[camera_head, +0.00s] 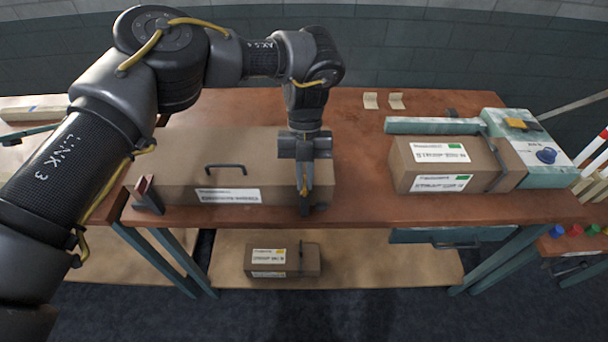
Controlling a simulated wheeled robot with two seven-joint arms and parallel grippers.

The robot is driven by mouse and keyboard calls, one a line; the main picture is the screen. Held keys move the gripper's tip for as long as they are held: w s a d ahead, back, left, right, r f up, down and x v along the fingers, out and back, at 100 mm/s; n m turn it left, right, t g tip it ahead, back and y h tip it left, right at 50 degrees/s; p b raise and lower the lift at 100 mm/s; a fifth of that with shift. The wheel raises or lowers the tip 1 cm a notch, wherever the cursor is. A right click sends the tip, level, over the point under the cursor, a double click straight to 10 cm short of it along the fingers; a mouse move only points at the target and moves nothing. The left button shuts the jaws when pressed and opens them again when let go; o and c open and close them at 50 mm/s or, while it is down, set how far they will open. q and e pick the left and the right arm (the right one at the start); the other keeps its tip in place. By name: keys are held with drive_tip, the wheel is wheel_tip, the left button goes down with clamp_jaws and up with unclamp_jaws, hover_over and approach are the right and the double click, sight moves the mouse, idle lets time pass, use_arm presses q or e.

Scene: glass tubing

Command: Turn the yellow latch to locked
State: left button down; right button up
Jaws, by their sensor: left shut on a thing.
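My left gripper (304,192) points down at the right part of a long brown case (235,172) on the table. Its fingers are closed together at the case's upper front edge. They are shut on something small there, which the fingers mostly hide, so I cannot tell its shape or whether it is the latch. A small yellow part (516,123) shows on top of the teal device at the right, well apart from the gripper. I cannot tell whether that is the latch or how it is turned. My right gripper is not in view.
A second brown case (405,165) with labels stands beside the teal device (548,172). A dark bracket with a red part (147,195) stands at the long case's left end. The wooden tabletop (362,190) is clear between the cases. A smaller case (283,262) sits on the lower shelf.

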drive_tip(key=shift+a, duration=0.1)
use_arm(q)
drive_tip(key=c, duration=1.6)
unclamp_jaws()
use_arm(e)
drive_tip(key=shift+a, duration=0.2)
use_arm(q)
drive_tip(key=shift+o, duration=0.2)
drive_tip(key=shift+r, duration=0.1)
drive_tip(key=shift+w+r, duration=0.2)
drive_tip(key=shift+r, duration=0.05)
drive_tip(key=v, duration=0.5)
drive_tip(key=shift+b, duration=0.3)
drive_tip(key=shift+p+v, duration=1)
drive_tip(key=shift+v, duration=1.5)
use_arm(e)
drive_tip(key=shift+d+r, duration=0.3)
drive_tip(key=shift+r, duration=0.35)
use_arm(q)
drive_tip(key=shift+s, duration=0.1)
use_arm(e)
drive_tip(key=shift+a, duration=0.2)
